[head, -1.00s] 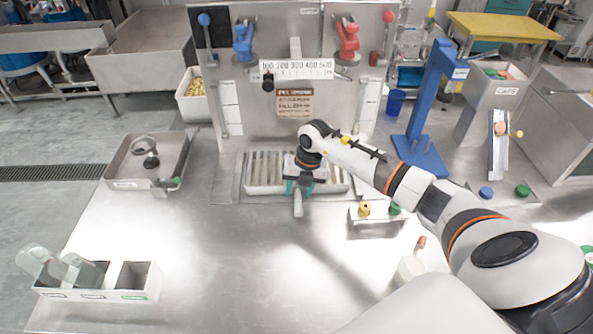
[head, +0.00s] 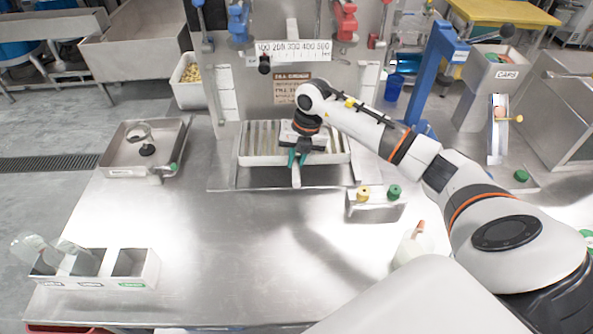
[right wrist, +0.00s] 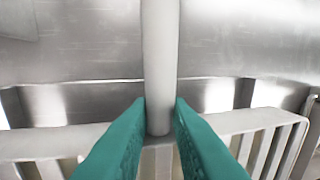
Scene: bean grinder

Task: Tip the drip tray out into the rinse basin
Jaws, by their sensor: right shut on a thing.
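The drip tray (head: 245,158) is a pale slatted tray at the foot of the grinder's steel back panel. It looks level and a little above the steel plate (head: 225,180). My right gripper (head: 297,158), with teal fingers, is shut on its front handle (head: 296,178). In the right wrist view the fingers (right wrist: 160,108) lie either side of the pale handle bar (right wrist: 159,60), with the slats behind. A shallow steel basin (head: 110,163), apparently the rinse basin, stands at the left of the counter with a dark round piece inside. My left gripper is not in view.
A small steel block (head: 375,210) with yellow and green knobs stands right of the tray. A blue stand (head: 440,80) is behind my right arm. A divided bin (head: 135,265) with clear scoops sits front left. The counter between tray and basin is mostly clear.

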